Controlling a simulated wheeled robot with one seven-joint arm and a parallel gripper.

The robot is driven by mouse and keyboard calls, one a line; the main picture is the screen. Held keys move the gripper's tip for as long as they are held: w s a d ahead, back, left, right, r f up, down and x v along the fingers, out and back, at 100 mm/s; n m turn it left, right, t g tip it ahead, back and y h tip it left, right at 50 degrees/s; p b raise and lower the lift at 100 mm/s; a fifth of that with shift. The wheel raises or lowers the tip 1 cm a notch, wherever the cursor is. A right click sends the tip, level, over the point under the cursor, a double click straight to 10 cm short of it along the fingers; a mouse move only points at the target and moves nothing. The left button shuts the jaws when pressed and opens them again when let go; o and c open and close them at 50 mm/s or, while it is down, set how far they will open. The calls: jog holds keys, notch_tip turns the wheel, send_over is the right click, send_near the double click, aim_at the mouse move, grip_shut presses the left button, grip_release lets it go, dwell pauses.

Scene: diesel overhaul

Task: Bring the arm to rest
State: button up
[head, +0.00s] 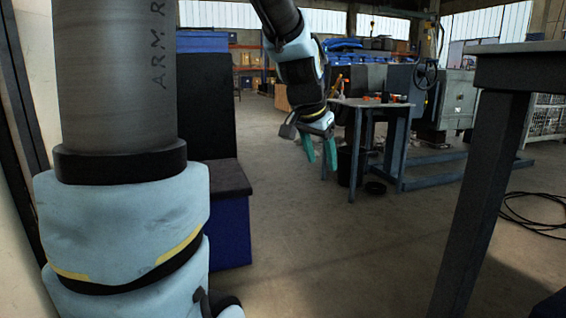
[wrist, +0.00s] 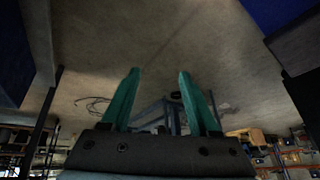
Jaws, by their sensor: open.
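My gripper (head: 320,152) hangs from my arm in the upper middle of the head view, with its green fingers pointing down. It is open and empty, with a clear gap between the fingers. In the wrist view the two green fingers (wrist: 156,100) stand apart with only the floor and distant things showing between them. My arm's large near links fill the left of the head view. The gripper is in the air, in front of a workbench as the head view sees it, and touches nothing that I can see.
A workbench (head: 372,103) with small orange and dark items stands behind the gripper. A table (head: 490,130) with a dark leg is close on the right. A black-topped blue unit (head: 230,230) stands at left. Cables (head: 535,212) lie on the right floor. The middle floor is clear.

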jog(key=s+a+f+n+g+y+p, duration=0.1)
jog(key=s+a+f+n+g+p, duration=0.1)
jog(key=s+a+f+n, duration=0.45)
jog(key=s+a+f+n+g+y+p, duration=0.1)
jog(key=s+a+f+g+y+p, duration=0.15)
jog(key=s+a, duration=0.55)
notch_tip(320, 180, up, 37)
jog(key=w+a+t+p, duration=0.1)
jog(key=w+p, duration=0.1)
jog(key=p, duration=3.5)
jog(key=shift+w+h, duration=0.35)
jog(key=shift+w, duration=0.05)
